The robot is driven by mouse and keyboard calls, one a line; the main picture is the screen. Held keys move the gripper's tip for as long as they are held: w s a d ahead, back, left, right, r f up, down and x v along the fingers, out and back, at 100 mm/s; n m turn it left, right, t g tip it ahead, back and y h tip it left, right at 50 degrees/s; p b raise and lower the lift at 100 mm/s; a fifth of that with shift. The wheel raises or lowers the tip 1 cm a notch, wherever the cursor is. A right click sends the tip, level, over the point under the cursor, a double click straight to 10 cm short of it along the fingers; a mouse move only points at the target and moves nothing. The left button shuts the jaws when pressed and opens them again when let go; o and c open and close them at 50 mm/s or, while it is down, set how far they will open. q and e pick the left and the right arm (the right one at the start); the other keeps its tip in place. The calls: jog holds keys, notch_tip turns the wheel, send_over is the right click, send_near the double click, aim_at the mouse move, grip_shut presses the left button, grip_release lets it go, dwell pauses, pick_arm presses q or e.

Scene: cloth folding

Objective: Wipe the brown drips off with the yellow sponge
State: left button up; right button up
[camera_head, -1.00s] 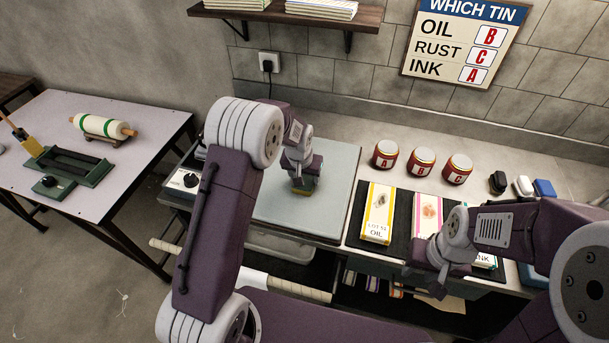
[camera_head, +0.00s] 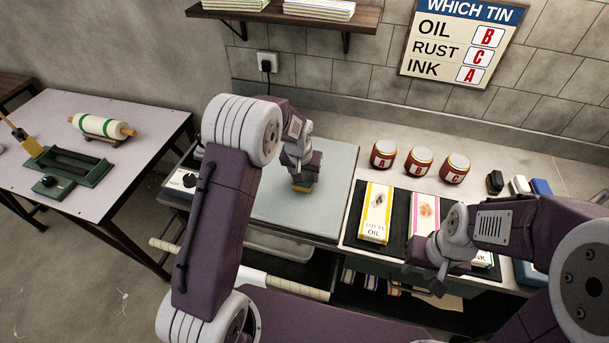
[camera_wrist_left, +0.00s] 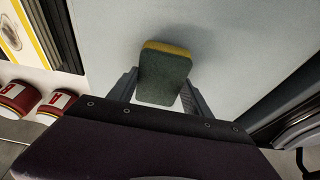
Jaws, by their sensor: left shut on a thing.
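The sponge, yellow on one side and dark green on the other, is in my left gripper. It shows clearly in the left wrist view (camera_wrist_left: 165,75), between the two fingers, and as a small yellow patch in the head view (camera_head: 302,188). My left gripper (camera_head: 303,181) is shut on it, over the pale grey slab (camera_head: 335,195). I cannot tell whether the sponge touches the slab. I make out no brown drips; my left arm hides part of the slab. My right gripper (camera_head: 424,279) appears open and empty, in front of the cards.
Red tins A (camera_head: 383,155), B (camera_head: 418,162) and C (camera_head: 454,169) stand behind a black mat with the oil card (camera_head: 376,215) and others. Black, white and blue blocks (camera_head: 541,188) lie at right. A side table (camera_head: 130,165) holds a roller.

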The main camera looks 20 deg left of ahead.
pick_arm(q)
jog(key=shift+a+r+p, duration=0.15)
jog(key=shift+r+p, duration=0.2)
jog(key=shift+r, duration=0.2)
jog(key=shift+a+r+p, duration=0.15)
jog(key=shift+r+p, duration=0.15)
jog(key=shift+r, duration=0.2)
notch_tip(320, 180, up, 3)
jog(key=p, duration=0.2)
jog(key=shift+d+r+p, duration=0.1)
jog(key=shift+d+p, duration=0.05)
jog(key=shift+p, duration=0.15)
jog(key=shift+r+p, duration=0.45)
jog(key=shift+r, duration=0.1)
